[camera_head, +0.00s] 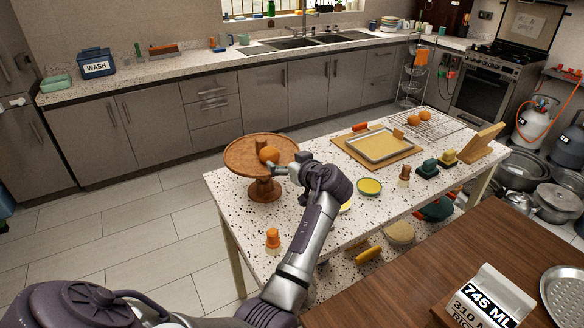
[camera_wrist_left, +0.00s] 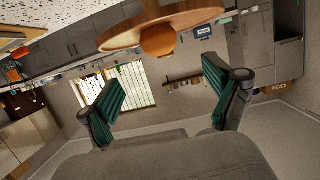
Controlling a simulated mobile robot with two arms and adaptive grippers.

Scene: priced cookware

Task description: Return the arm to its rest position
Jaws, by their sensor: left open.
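My left arm reaches in from the lower left over the speckled table (camera_head: 330,225). Its gripper (camera_head: 285,169) is at the right edge of a round wooden pedestal stand (camera_head: 243,163). In the left wrist view the fingers (camera_wrist_left: 164,76) are spread and empty. Whether the gripper touches the stand is unclear. My right gripper is not in view.
Floor left of the table is clear.

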